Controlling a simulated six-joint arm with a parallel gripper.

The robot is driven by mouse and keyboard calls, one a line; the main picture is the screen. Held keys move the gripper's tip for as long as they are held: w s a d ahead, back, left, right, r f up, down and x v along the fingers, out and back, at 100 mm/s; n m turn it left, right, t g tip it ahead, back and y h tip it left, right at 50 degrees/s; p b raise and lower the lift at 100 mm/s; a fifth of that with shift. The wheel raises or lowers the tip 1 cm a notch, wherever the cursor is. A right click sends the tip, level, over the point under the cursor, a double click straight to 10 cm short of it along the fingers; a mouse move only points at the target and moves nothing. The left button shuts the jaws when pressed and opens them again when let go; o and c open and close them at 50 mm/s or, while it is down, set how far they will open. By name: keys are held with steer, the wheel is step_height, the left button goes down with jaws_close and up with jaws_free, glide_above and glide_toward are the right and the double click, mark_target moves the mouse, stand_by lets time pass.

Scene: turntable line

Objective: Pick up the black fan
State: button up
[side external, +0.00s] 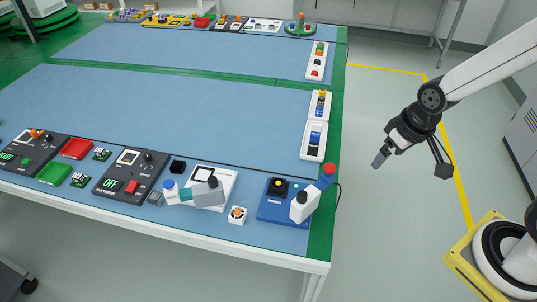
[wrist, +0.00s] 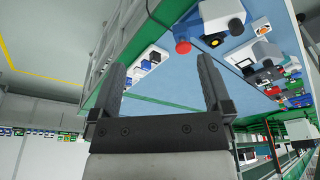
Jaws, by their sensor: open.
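My gripper (side external: 379,161) hangs in the air off the right end of the table in the side view, apart from everything. In the wrist view my gripper (wrist: 161,66) shows two dark fingers spread wide with nothing between them. No thing is plainly recognisable as a black fan. A small black block (side external: 178,166) lies on the blue mat near the front edge, left of a white square device; I cannot tell whether it is the fan. It is far to the left of my gripper.
Control panels (side external: 131,175) and red and green trays line the front. White trays (side external: 313,141) line the right edge. The blue mat's middle (side external: 180,105) is clear.

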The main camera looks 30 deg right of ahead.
steer(key=shift+r, duration=0.1)
steer(key=shift+w+v, duration=0.55)
steer(key=shift+v, duration=1.95)
steer(key=n+t+h, duration=0.8)
steer(key=n+t, duration=0.1)
steer(key=n, duration=2)
glide_above(278, 186)
steer(key=s+a, duration=0.1)
steer(key=s, duration=0.1)
step_height(278, 186, down, 18)
steer(key=shift+w+f, duration=0.2)
steer(key=shift+f, duration=0.15)
steer(key=shift+f+g, duration=0.2)
steer(key=shift+g, duration=0.1)
steer(key=shift+f, duration=2.9)
